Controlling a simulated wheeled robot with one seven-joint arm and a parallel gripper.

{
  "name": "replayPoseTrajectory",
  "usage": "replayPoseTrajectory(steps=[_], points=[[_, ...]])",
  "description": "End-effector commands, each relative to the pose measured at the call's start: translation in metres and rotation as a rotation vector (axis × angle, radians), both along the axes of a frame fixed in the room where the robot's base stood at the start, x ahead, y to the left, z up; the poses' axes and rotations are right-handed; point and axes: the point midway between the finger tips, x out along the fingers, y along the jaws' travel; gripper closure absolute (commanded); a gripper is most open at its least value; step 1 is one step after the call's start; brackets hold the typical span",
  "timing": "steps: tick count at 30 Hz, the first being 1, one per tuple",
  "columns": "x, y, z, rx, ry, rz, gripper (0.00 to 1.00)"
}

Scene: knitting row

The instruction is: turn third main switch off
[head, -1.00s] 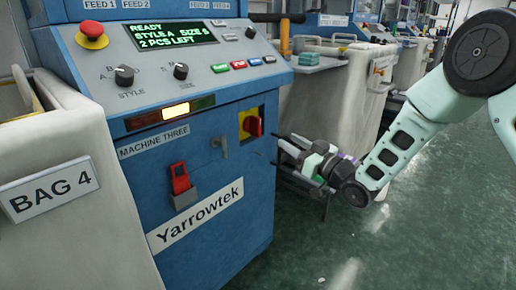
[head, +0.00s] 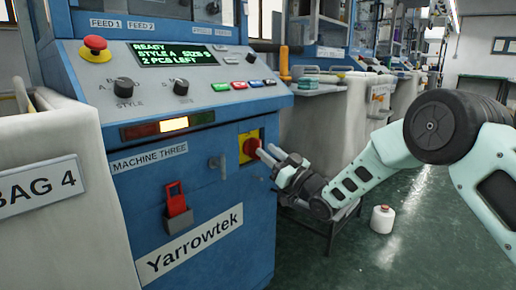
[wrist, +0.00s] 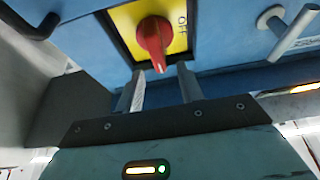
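The main switch is a red rotary knob on a yellow plate on the blue front of machine three; in the head view the knob (head: 251,146) sits right of the "MACHINE THREE" label. In the wrist view the red knob (wrist: 154,38) has its handle pointing down towards my fingers, and "OFF" is printed to its right on the yellow plate (wrist: 130,20). My gripper (head: 268,153) is just right of the knob in the head view. In the wrist view my gripper (wrist: 158,85) has its two fingers apart, with nothing between them, just below the knob's tip.
A metal latch handle (head: 219,163) sticks out left of the switch. A white cone (head: 382,219) stands on the floor at right. A bag bin (head: 50,190) flanks the machine.

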Motion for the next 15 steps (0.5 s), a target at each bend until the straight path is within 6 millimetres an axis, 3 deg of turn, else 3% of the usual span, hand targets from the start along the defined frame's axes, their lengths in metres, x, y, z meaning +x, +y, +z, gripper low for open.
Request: replayPoseTrajectory(steps=[6,15], points=[[0.020,0.026,0.012,0.001,-0.002,0.000,0.63],[0.029,0.037,0.019,0.000,0.000,-0.001,0.63]])
